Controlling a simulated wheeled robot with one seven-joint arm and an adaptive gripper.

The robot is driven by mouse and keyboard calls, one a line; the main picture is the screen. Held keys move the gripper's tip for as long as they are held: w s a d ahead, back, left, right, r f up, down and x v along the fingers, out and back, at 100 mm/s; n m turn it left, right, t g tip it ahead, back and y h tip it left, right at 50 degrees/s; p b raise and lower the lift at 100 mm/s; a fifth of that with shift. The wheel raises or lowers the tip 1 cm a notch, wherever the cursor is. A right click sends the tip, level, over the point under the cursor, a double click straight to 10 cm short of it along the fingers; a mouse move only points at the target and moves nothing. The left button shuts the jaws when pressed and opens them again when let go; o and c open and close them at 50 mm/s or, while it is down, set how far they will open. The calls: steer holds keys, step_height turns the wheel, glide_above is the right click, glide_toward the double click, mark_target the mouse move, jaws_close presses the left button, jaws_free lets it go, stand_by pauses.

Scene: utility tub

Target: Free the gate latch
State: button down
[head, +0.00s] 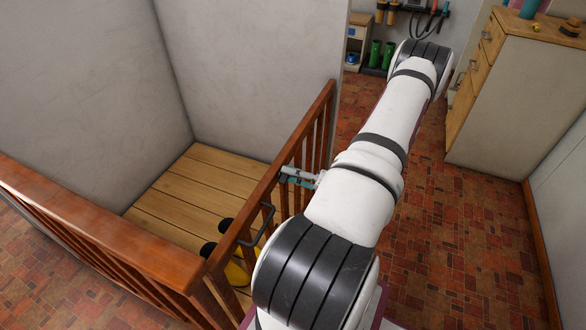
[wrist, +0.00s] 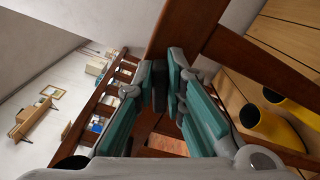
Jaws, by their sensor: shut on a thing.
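The gate (head: 262,190) is a brown wooden railing with upright bars. A dark bent handle (head: 262,226) stands out from it, lower left of my gripper. My gripper (head: 287,175) lies at the gate's top rail in the head view, partly hidden by my arm. In the wrist view my gripper (wrist: 165,85), with teal finger links and dark pads, is closed in at the gate's wood (wrist: 182,28). It is shut on a part of the gate.
Yellow boots (head: 237,272) stand on the plank floor (head: 170,208) behind the gate, close to its bars. Another wooden railing (head: 100,235) meets the gate at the lower left. A drawer cabinet (head: 510,90) stands right. The tiled floor (head: 450,230) between is clear.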

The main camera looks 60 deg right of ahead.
steer(key=shift+d+f+m+p, duration=0.15)
steer(key=shift+m+p, duration=0.1)
steer(key=shift+m, duration=0.9)
steer(key=shift+d+f+m+p, duration=0.1)
steer(key=shift+m+p, duration=0.15)
steer(key=shift+m, duration=0.9)
steer(key=shift+a, duration=0.1)
steer(key=c, duration=1.6)
jaws_free()
steer(key=shift+c, duration=0.2)
steer(key=s+d, duration=0.1)
steer(key=s, duration=1.1)
steer(key=shift+w, duration=0.1)
